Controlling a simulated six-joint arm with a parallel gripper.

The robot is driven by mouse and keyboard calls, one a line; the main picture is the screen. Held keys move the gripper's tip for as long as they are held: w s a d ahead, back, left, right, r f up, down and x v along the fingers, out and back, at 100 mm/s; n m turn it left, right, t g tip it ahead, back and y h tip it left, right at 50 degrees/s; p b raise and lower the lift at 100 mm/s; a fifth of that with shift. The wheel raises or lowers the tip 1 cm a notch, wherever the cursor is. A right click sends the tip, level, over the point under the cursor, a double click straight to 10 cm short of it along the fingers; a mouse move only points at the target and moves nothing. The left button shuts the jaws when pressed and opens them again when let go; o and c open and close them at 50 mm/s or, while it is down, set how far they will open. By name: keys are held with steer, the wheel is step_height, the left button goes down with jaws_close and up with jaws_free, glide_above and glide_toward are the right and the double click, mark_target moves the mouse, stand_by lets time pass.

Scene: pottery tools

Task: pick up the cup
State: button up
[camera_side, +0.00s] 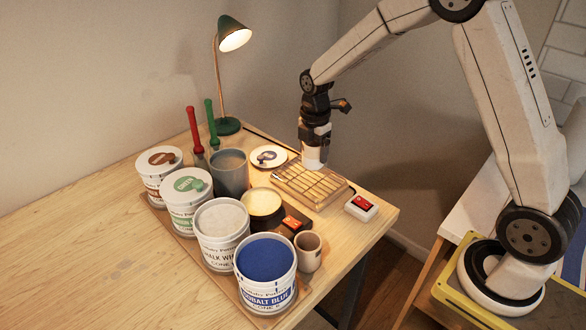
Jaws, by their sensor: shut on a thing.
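My gripper (315,138) points down over the wooden slatted rack, towards the back right of the table. It is shut on a small white cup (313,157), which shows just below the dark jaws. The cup looks roughly upright. Its lower edge is close to the rack (318,198), and I cannot tell whether they touch. The jaws hide the cup's upper part.
Paint tubs stand at the front left, including a blue one (266,285) and a white one (221,240). A grey pot (230,180), a small beige cup (307,256), a red-switch box (361,208) and a lamp (229,125) stand nearby. The table's left side is clear.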

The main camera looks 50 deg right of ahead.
steer(key=s+a+r, duration=0.1)
steer(key=s+r, duration=0.7)
steer(key=s, duration=0.4)
steer(key=shift+s+a+r, duration=0.2)
steer(key=shift+s, duration=0.15)
steer(key=shift+a, duration=0.1)
stand_by(0.4)
steer(key=s+a+r+n, duration=0.1)
steer(key=a+n, duration=0.8)
steer(key=a, duration=1.8)
steer(key=shift+s+a+r, duration=0.2)
steer(key=shift+s+r, duration=0.2)
steer(key=shift+s, duration=0.1)
